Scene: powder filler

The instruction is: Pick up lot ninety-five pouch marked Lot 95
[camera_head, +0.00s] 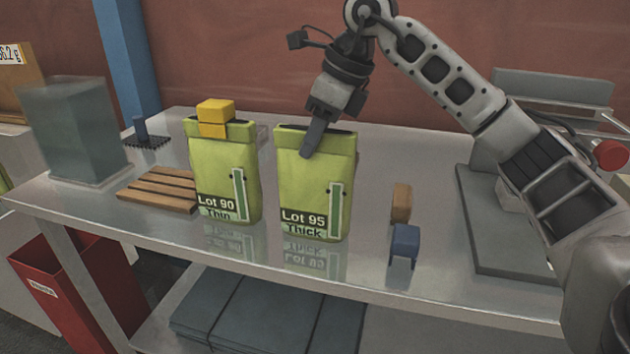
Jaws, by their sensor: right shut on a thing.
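The green pouch marked Lot 95, Thick (308,190), stands upright on the metal table in the middle of the view. My right gripper (313,140) reaches down to its top edge from above and is shut on it. One dark finger lies over the front of the pouch's top; the other finger is hidden behind it. The pouch's base appears to be at the table top; I cannot tell whether it touches. A second green pouch marked Lot 90, Thin (225,175), stands to its left with a yellow clip on top. My left gripper is not in view.
A blue block (405,241) and a brown block (401,203) stand right of the pouches. A wooden slatted rack (158,190) and a clear box (75,130) are at left. A grey flat platform (510,240) is at right. A red bin (95,290) stands below left.

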